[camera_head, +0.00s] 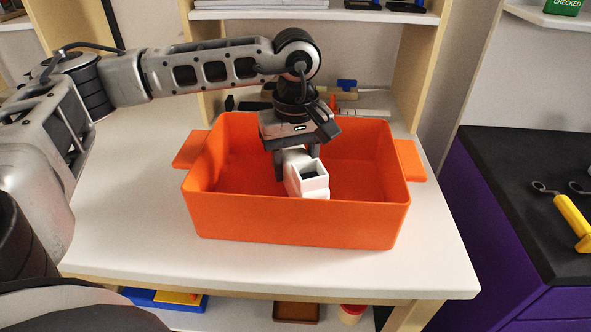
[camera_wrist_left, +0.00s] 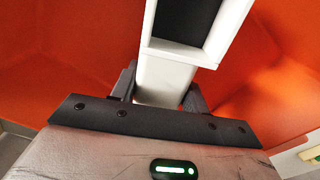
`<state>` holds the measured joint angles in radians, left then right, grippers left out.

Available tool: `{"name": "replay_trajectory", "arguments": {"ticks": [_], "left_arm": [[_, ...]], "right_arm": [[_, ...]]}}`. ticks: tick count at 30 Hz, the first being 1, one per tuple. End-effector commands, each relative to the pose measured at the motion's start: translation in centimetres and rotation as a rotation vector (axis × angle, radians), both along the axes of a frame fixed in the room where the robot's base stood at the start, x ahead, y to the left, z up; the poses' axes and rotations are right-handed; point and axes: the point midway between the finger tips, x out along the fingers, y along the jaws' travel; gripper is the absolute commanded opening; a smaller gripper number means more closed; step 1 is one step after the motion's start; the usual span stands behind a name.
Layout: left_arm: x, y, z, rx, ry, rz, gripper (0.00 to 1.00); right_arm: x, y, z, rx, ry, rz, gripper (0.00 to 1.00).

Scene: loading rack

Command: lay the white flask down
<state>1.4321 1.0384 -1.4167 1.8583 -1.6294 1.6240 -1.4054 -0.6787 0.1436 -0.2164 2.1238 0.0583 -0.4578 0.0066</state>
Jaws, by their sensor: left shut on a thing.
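The white flask (camera_head: 309,178) is a boxy white piece with a square dark opening at its near end. It is inside the orange crate (camera_head: 295,222), tilted, with its open end toward the front wall. My left gripper (camera_head: 290,165) reaches down into the crate and is shut on the flask. In the left wrist view the flask (camera_wrist_left: 165,80) runs between the two dark fingers (camera_wrist_left: 163,88). Whether the flask touches the crate floor is hidden by the front wall. My right gripper is not in view.
The crate stands on a white table (camera_head: 120,225), with handles at both sides. A wooden shelf (camera_head: 430,70) rises behind it. A purple cabinet with a dark top (camera_head: 530,160) and a yellow-handled tool (camera_head: 572,220) stands at the right. The table left of the crate is clear.

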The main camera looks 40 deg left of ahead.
Motion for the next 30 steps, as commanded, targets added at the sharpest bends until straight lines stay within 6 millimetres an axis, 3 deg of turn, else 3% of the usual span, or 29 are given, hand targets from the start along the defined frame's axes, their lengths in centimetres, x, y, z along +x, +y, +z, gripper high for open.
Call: {"name": "replay_trajectory", "arguments": {"ticks": [4,16,17,19,30], "left_arm": [[0.0,0.0,-1.7,0.0,0.0,0.0,0.17],[0.0,0.0,-2.4,-0.001,-0.001,0.0,0.17],[0.0,0.0,-2.4,-0.001,-0.001,0.0,0.48],[0.0,0.0,-2.3,-0.001,-0.001,0.0,0.67],[0.0,0.0,-1.6,0.0,-0.001,0.0,0.67]], "right_arm": [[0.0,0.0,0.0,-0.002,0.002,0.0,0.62],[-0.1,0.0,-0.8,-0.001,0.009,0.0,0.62],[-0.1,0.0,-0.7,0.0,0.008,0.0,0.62],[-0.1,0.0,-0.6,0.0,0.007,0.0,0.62],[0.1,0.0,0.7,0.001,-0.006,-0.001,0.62]]}}
